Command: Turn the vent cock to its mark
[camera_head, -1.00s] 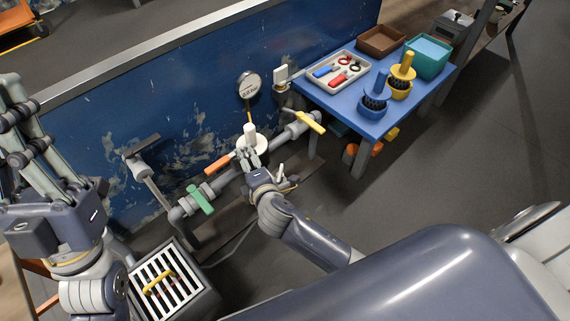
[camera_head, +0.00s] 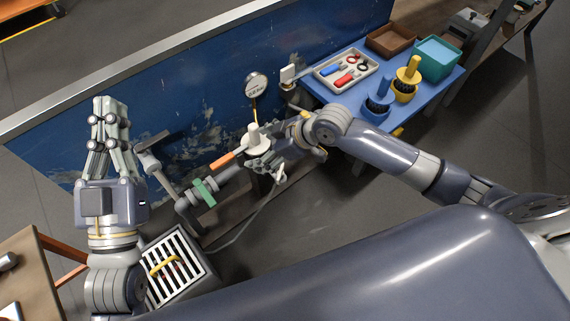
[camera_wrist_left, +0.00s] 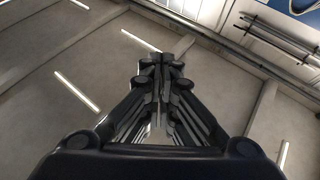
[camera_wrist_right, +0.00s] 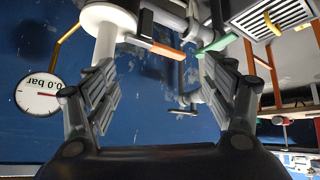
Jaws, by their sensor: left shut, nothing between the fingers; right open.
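A grey pipe run stands before the blue wall. An orange lever (camera_head: 224,160) and a green lever (camera_head: 204,192) sit on it; both also show in the right wrist view, orange (camera_wrist_right: 162,48) and green (camera_wrist_right: 217,45). A white post on a round flange (camera_head: 257,143) stands beside the orange lever. I cannot tell which part is the vent cock, and I see no clear mark. My right gripper (camera_wrist_right: 158,75) is open and empty near the flange, its fingers pointing towards the levers. My left gripper (camera_head: 110,105) is shut, empty and raised at the left.
A pressure gauge (camera_head: 256,84) reads 0.0 bar in the right wrist view. A blue table (camera_head: 340,108) holds a tray, bins and brushes at the right. A slatted crate (camera_head: 207,277) with a yellow handle stands on the floor. My right forearm hides the pipe's right end.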

